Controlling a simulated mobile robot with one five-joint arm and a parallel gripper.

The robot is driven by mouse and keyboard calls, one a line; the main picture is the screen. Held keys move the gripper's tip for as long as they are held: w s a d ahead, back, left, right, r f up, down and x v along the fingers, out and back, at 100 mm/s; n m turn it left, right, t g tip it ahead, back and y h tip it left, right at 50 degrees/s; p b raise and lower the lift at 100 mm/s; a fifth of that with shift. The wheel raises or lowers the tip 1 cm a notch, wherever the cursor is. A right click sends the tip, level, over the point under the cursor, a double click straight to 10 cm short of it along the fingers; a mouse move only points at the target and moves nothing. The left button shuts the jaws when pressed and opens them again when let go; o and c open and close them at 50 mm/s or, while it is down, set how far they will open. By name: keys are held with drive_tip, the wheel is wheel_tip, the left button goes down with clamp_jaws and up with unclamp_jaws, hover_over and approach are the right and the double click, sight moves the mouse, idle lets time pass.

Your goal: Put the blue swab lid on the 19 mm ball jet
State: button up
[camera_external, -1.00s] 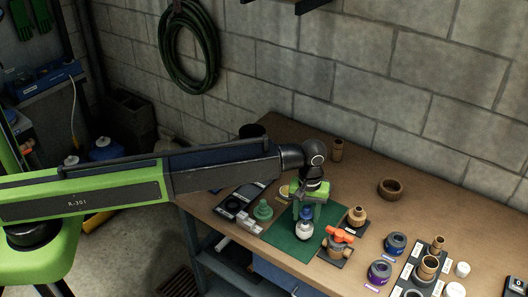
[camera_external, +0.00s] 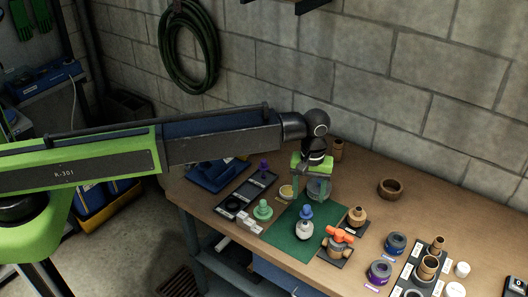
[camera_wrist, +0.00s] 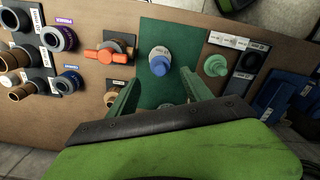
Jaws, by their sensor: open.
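The blue swab lid (camera_external: 306,212) sits on top of a white ball jet (camera_external: 304,230) on the green mat (camera_external: 283,240). In the wrist view the blue lid (camera_wrist: 161,70) covers part of the pale jet (camera_wrist: 158,53). I cannot tell whether the lid is fully seated. My gripper (camera_external: 312,180) is open, above and behind the lid and apart from it. In the wrist view my gripper (camera_wrist: 160,98) has spread fingers, and the lid lies beyond their tips.
A clear jar (camera_external: 319,189) stands behind the lid, near my fingers. A green fitting (camera_external: 263,210) is left of the mat. An orange-handled valve (camera_external: 339,240) and a brass fitting (camera_external: 357,215) stand to the right. The bench between the wooden ring (camera_external: 391,188) and the wall is clear.

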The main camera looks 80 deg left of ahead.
wheel_tip(320, 180, up, 3)
drive_tip(key=shift+r+p, duration=0.15)
drive_tip(key=shift+p, duration=0.7)
drive_tip(key=s+d+m, duration=0.3)
drive_tip(key=s+m, duration=0.3)
drive_tip(key=s, duration=0.6)
drive_tip(key=s+d+m, duration=0.3)
drive_tip(key=s+m, duration=0.4)
drive_tip(key=s, duration=0.5)
drive_tip(key=shift+d, duration=0.2)
wheel_tip(320, 180, down, 12)
drive_tip(key=b, duration=1.1)
drive_tip(key=shift+b, duration=0.4)
drive_tip(key=shift+r, duration=0.1)
